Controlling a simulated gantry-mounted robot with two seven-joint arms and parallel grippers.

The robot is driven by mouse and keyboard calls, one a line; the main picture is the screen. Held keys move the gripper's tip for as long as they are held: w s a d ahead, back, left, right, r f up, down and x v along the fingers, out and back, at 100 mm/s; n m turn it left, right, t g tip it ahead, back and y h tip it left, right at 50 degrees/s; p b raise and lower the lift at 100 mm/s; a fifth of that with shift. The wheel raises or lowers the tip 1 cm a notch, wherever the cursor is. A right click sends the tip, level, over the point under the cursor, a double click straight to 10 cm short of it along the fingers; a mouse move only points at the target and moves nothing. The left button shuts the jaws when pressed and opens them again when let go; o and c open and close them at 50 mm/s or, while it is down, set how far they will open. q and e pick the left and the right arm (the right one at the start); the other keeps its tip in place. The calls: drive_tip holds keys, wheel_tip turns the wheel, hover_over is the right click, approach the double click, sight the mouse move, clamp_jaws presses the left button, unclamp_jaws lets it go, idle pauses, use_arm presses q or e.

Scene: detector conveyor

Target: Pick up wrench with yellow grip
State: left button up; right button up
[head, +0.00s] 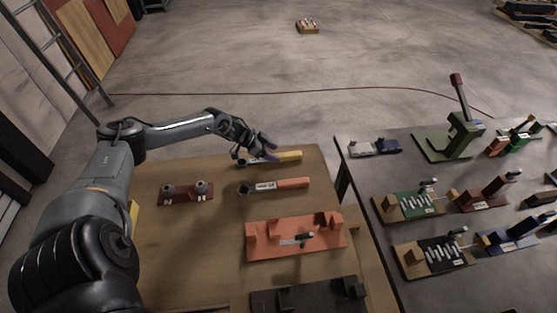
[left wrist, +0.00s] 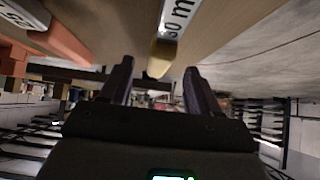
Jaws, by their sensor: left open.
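The wrench with the yellow grip (head: 287,156) lies near the far edge of the wooden table (head: 215,265). Its yellow end points right, and its labelled middle is partly covered by my left gripper (head: 266,147). In the left wrist view, the yellow grip (left wrist: 160,58) and a white label show between and beyond the fingertips of my left gripper (left wrist: 158,68). The two fingers are apart, one on each side of the yellow grip, with gaps visible. I cannot tell how far below the fingertips the wrench lies. My right gripper is not in view.
A wrench with an orange grip (head: 292,183) lies just nearer on the table. An orange fixture (head: 290,250), a dark fixture (head: 300,297) and a red-brown plate with two round parts (head: 186,196) are also there. A second table (head: 375,185) with several fixtures stands at right.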

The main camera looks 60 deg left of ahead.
use_arm(q)
drive_tip(key=shift+x, duration=1.1)
clamp_jaws()
